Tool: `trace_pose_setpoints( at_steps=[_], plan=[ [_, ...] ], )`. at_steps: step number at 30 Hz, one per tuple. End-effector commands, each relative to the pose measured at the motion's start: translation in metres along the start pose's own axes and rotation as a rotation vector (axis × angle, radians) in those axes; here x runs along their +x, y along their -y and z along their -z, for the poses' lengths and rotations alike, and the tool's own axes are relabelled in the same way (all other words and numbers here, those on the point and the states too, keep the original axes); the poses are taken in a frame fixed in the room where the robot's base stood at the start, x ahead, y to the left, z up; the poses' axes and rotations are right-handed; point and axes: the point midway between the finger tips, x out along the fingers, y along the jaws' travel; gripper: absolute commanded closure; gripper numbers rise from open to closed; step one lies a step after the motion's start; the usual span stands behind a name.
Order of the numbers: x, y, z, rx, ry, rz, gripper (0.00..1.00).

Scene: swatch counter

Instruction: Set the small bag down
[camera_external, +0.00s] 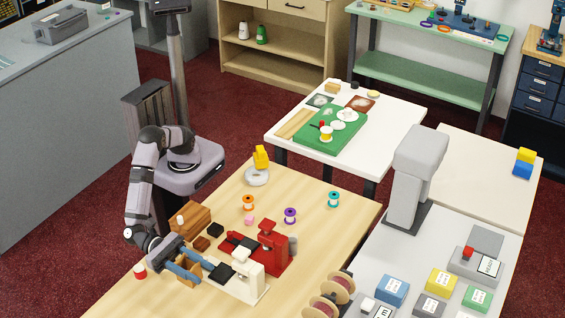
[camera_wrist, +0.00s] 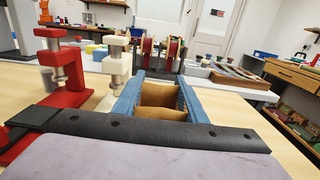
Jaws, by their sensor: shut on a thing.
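A small brown, open-topped bag (camera_wrist: 160,97) is between the two blue fingers of my gripper (camera_wrist: 160,92) in the wrist view. The fingers press on its two sides and are shut on it. In the external view my gripper (camera_external: 196,270) is low over the near part of the wooden table (camera_external: 130,300), left of the white press (camera_external: 250,287). The bag is mostly hidden there by the fingers. I cannot tell whether its underside touches the table.
A red press (camera_external: 268,247) stands just behind the white press. A red-and-white spool (camera_external: 139,271) stands to the left. The table's near left part is clear.

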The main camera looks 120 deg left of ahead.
Motion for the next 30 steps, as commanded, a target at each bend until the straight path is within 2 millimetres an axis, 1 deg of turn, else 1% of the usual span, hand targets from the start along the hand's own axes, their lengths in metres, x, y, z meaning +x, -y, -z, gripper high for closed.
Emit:
trace_pose_setpoints(
  at_steps=[1, 3, 8, 10, 19, 30],
  plan=[
    [0.0, 0.0, 0.005, 0.002, 0.0, 0.0, 0.82],
    [0.0, 0.0, 0.008, 0.0, 0.0, 0.0, 0.82],
    [0.0, 0.0, 0.01, -0.001, 0.0, 0.0, 0.82],
    [0.0, 0.0, 0.013, 0.001, 0.0, 0.0, 0.82],
    [0.0, 0.0, 0.044, 0.002, 0.001, 0.0, 0.82],
    [0.0, 0.0, 0.048, -0.001, 0.001, 0.0, 0.82]
  ],
)
